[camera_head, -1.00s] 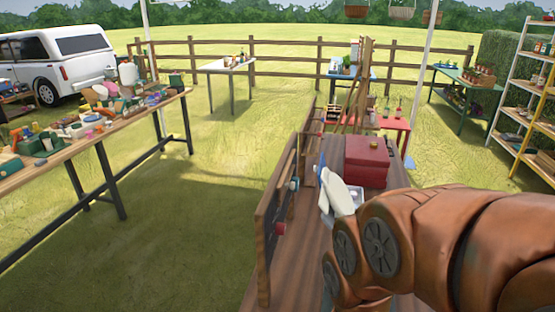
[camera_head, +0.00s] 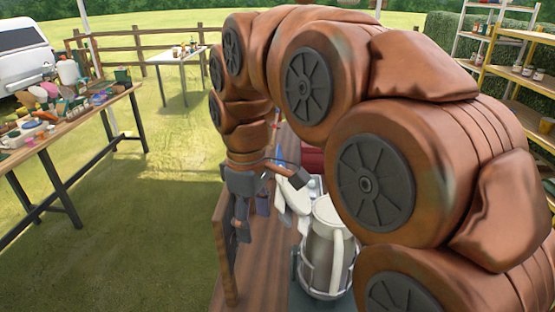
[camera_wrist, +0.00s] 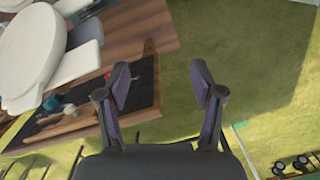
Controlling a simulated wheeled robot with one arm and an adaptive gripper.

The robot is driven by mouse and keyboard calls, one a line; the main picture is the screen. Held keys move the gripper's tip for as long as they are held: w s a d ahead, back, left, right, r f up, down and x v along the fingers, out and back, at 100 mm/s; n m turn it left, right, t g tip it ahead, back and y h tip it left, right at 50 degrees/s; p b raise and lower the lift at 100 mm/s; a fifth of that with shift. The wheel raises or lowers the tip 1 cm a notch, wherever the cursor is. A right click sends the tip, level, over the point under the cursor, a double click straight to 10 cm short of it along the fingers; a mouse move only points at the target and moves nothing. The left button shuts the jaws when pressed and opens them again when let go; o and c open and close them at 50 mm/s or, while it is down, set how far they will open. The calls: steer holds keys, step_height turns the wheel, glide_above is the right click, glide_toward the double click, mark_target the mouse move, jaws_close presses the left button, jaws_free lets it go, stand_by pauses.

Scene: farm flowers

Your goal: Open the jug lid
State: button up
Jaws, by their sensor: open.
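In the wrist view the white oval lid (camera_wrist: 35,45) fills the upper left corner, partly cut off. My gripper (camera_head: 268,208) points down, left of the jug. Its fingers (camera_wrist: 160,76) are apart in the wrist view, with nothing between them. The lid lies left of the fingers there, not touching them. My arm arches over the right side of the head view.
Pale objects (camera_head: 290,192) and a red box (camera_head: 313,160) are behind the jug. A cluttered workbench (camera_head: 60,135) stands at the left. Open grass (camera_head: 130,240) lies between.

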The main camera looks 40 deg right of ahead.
steer(key=w+d+r+n, duration=0.1)
steer(key=w+d+r, duration=0.1)
steer(key=d+r, duration=0.1)
steer(key=w+d+r+n+p, duration=0.1)
steer(key=w+d+r, duration=0.1)
steer(key=d+r, duration=0.2)
steer(key=w+d+r+n+p, duration=0.1)
steer(key=w+d+r, duration=0.2)
steer(key=shift+w+d+r+n+t, duration=0.1)
steer(key=shift+d+r+n+t, duration=0.2)
steer(key=shift+t, duration=0.1)
steer(key=shift+w+d+r, duration=0.1)
steer(key=shift+d+r, duration=0.1)
steer(key=shift+d, duration=0.15)
steer(key=p, duration=0.3)
glide_above(293, 191)
steer(key=w+a, duration=0.1)
steer(key=w, duration=0.3)
steer(key=shift+s+a+f, duration=0.1)
steer(key=shift+f, duration=1.85)
steer(key=shift+s+a+f, duration=0.1)
steer(key=shift+f, duration=1.85)
jaws_close()
